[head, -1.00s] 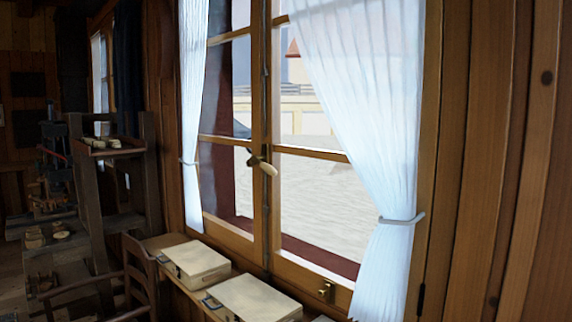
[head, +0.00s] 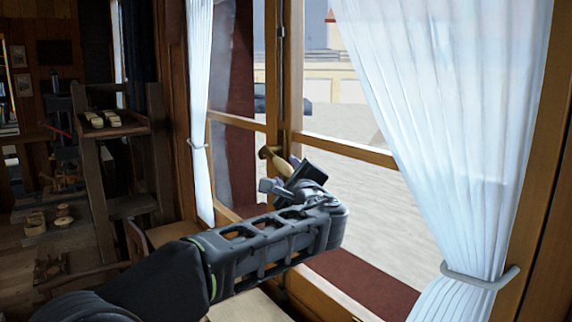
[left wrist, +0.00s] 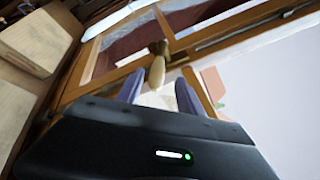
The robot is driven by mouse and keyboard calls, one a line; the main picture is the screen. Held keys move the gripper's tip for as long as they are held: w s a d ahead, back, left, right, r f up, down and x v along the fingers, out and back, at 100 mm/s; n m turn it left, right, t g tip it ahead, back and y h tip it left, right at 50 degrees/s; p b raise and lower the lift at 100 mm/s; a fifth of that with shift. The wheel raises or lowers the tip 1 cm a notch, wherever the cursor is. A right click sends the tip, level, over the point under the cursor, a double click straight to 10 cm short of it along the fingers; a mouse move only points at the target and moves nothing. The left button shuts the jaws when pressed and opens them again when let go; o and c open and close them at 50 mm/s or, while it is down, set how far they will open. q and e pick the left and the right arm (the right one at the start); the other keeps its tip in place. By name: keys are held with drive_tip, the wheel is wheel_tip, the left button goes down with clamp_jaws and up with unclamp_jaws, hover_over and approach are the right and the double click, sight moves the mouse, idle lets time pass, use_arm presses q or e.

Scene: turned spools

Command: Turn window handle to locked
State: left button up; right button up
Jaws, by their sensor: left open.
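The window handle (head: 276,160) is a light wooden grip on a dark metal mount, on the middle post of the wooden window (head: 289,60). In the head view it slants down to the right, its lower end partly hidden by my left gripper (head: 283,183). In the left wrist view the handle (left wrist: 157,66) lies just beyond and between the two fingertips of my left gripper (left wrist: 157,90). The fingers are open and apart; I cannot tell whether either touches the handle. My right gripper is not in view.
White curtains hang at the left (head: 198,110) and right (head: 450,130) of the window, tied back. A dark wooden shelf rack (head: 95,170) stands at the left. Pale boxes sit on the sill, partly hidden by my left arm.

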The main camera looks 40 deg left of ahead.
sight(284, 167)
use_arm(q)
drive_tip(key=shift+w+a+f, duration=0.1)
drive_tip(key=shift+w+f, duration=0.15)
drive_tip(key=shift+w, duration=0.05)
drive_tip(key=shift+w+a+r+p, duration=0.1)
drive_tip(key=shift+a+r+p, duration=0.1)
drive_tip(key=shift+p, duration=0.1)
drive_tip(key=p+x, duration=0.3)
drive_tip(key=x, duration=0.3)
drive_tip(key=shift+w+a+f, duration=0.15)
drive_tip(key=shift+w+a, duration=0.25)
clamp_jaws()
idle(0.9)
